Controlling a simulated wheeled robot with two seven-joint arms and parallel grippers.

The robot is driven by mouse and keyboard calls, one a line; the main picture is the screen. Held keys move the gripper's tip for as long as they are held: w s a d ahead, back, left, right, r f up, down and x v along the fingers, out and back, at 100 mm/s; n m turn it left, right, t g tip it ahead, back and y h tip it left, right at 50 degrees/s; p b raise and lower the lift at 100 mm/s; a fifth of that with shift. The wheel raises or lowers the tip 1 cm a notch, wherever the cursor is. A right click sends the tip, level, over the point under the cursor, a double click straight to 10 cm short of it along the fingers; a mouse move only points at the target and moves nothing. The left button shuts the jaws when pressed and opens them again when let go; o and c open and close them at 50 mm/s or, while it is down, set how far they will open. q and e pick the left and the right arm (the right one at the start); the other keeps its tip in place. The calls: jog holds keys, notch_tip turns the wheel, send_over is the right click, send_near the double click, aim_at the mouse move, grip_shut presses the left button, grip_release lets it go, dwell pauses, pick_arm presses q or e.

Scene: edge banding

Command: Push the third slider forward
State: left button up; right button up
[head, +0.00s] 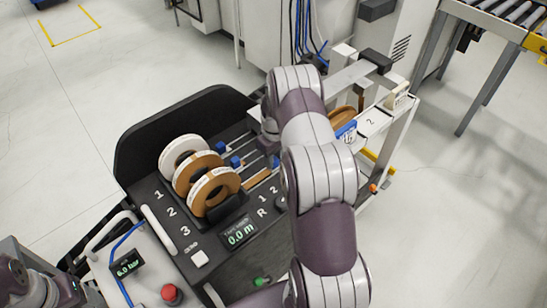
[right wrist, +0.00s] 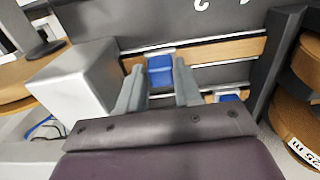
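The black edge-banding machine (head: 133,143) has tracks marked 1, 2 and 3. Small blue sliders sit on its rails: one at the far left (head: 221,147), a second (head: 235,161) nearer, and a third blue block (head: 275,161) beside my right arm. My right gripper is mostly hidden behind its arm in the head view. In the right wrist view its fingers (right wrist: 159,84) are apart, on either side of a blue slider (right wrist: 160,68), with a slight gap visible. Another blue slider (right wrist: 228,97) is to the right. Which numbered slider is between the fingers cannot be told. My left gripper is not seen.
Three banding rolls (head: 215,192) stand left of the rails, close to the sliders. A grey block (right wrist: 77,80) is left of the fingers in the right wrist view. A red button (head: 170,293) is on the front panel. A roller conveyor (head: 500,20) is at the back right.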

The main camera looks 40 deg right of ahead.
aim_at(275, 158)
jog(key=shift+d, duration=0.3)
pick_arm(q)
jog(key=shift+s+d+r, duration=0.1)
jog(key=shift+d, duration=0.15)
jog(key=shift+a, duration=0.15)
pick_arm(e)
jog(key=shift+a, duration=0.15)
jog(key=shift+r, duration=0.2)
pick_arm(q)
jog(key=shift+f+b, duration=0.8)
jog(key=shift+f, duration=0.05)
pick_arm(e)
notch_tip(275, 158, up, 12)
jog(key=shift+r, duration=0.2)
